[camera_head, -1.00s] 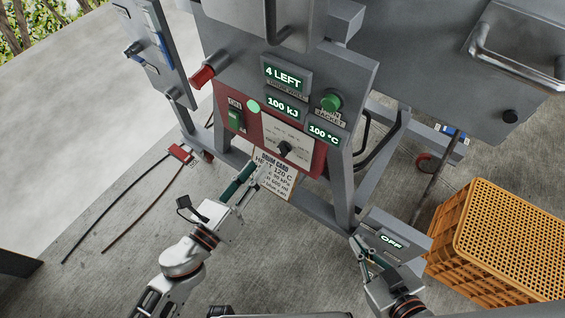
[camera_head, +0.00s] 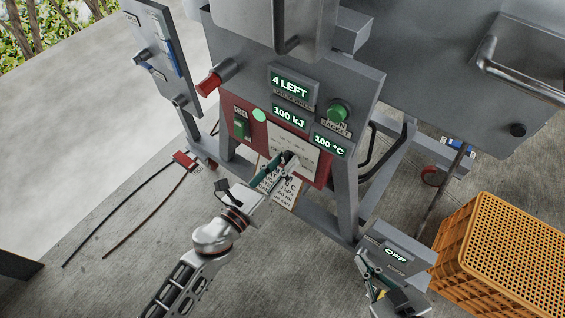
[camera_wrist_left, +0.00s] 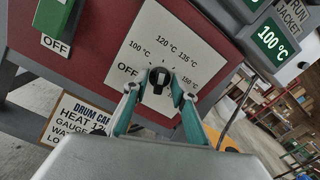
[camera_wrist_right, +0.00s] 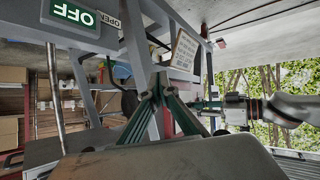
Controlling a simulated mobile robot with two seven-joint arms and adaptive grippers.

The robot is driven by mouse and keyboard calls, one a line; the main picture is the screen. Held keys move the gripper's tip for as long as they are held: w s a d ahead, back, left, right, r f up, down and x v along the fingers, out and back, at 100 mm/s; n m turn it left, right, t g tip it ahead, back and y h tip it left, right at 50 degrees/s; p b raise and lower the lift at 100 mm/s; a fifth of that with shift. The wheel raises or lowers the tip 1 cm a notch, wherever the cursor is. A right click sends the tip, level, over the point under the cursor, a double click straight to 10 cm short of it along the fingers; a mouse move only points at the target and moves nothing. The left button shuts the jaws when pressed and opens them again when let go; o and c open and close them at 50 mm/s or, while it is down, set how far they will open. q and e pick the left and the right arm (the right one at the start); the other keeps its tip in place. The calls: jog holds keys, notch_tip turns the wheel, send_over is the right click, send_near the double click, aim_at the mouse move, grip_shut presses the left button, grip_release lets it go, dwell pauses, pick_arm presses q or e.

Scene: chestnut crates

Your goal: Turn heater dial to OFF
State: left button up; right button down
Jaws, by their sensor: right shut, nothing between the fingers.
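The heater dial (camera_wrist_left: 160,82) is a small black knob on a pale scale plate (camera_wrist_left: 143,48) on the red panel. In the left wrist view, the plate's OFF mark is at the knob's left, with temperature marks arcing above to the right. A light mark on the knob's upper end points roughly up. My left gripper (camera_wrist_left: 158,97) is open, its fingers either side of the knob; contact is unclear. In the head view, the left gripper (camera_head: 282,168) partly hides the dial. My right gripper (camera_head: 363,260) is shut and empty, low at the right; its fingertips (camera_wrist_right: 160,84) meet in its wrist view.
A green switch (camera_head: 241,127) marked OFF is left of the plate. A green knob (camera_head: 337,112) and a 100 °C display (camera_head: 329,145) are above right. A grey box (camera_head: 397,254) reading OFF is beside my right gripper. An orange crate (camera_head: 500,260) stands at the right.

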pick_arm(q)
grip_shut()
jog(key=shift+r+n, duration=0.1)
jog(key=shift+n, duration=0.2)
